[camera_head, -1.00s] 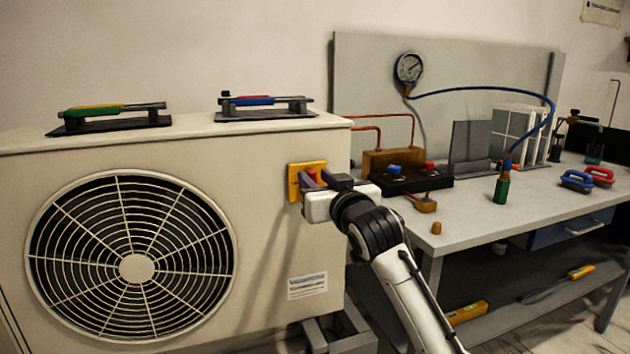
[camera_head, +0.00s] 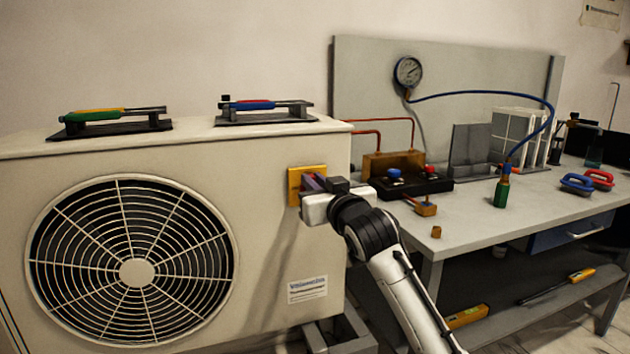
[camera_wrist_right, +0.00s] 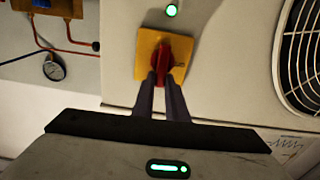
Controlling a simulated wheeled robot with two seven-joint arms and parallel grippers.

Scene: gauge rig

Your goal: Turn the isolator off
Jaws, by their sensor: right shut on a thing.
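The isolator is a yellow square plate (camera_head: 296,180) with a red knob, on the right end of the white outdoor unit's front. In the right wrist view, the yellow plate (camera_wrist_right: 178,45) shows tilted and the red knob (camera_wrist_right: 161,59) stands at its middle. My right gripper (camera_head: 311,184) is at the plate, and its fingers hide the knob in the head view. In the wrist view, the right gripper's fingers (camera_wrist_right: 160,80) are closed on the knob's near end. My left gripper is in neither view.
The white unit (camera_head: 200,150) has a fan grille and two tool sets on top. A grey bench (camera_head: 470,215) stands to the right with a gauge (camera_head: 408,71), a hose and a manifold. A green lamp (camera_wrist_right: 172,10) glows on the unit beside the plate.

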